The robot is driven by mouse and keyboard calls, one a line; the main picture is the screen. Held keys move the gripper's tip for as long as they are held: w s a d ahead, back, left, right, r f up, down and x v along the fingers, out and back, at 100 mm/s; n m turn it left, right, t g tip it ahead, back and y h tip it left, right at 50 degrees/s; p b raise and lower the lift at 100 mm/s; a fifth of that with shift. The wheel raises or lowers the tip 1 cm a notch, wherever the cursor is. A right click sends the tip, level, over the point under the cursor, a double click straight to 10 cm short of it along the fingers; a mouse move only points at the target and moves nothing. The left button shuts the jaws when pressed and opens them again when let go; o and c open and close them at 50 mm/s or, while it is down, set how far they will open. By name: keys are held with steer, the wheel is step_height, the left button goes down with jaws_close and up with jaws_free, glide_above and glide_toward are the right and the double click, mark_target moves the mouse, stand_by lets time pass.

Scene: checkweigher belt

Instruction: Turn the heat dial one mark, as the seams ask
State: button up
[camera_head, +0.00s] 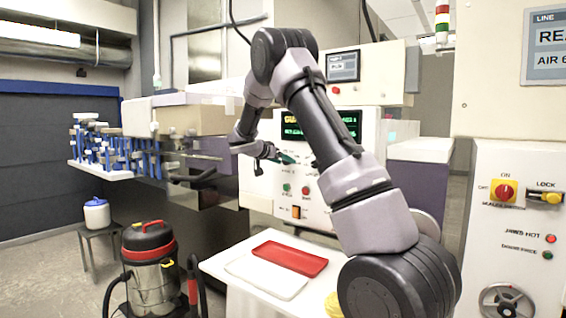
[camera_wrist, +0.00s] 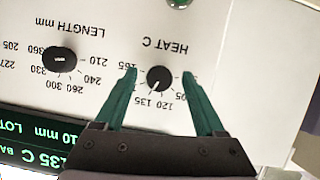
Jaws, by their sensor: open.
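The heat dial (camera_wrist: 159,78) is a round black knob under the label HEAT C, seen upside down in the wrist view. Its white pointer mark points down-left, near the 135. My gripper (camera_wrist: 160,77) is open, with one green finger on each side of the knob; gaps show between fingers and knob, and I see no contact. The fingers cover part of the number ring. In the head view my gripper (camera_head: 284,158) is at the front of the white control panel (camera_head: 318,215), and the dial cannot be made out there.
A second black dial, LENGTH mm (camera_wrist: 59,60), sits beside the heat dial. A green display (camera_wrist: 35,150) reading 135 C is at the lower left, partly behind my gripper. In the head view, a red tray (camera_head: 289,258) lies on a white table below, and a vacuum cleaner (camera_head: 150,270) stands left.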

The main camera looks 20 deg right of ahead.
jaws_close()
steer(key=shift+w+a+n+g+h, duration=0.1)
steer(key=shift+n+g+h, duration=0.5)
steer(key=shift+n, duration=0.7)
steer(key=shift+w+a+n+g+h, duration=0.1)
steer(key=shift+n+g+h, duration=0.5)
steer(key=shift+n, duration=0.7)
steer(key=shift+s+d, duration=0.1)
jaws_free()
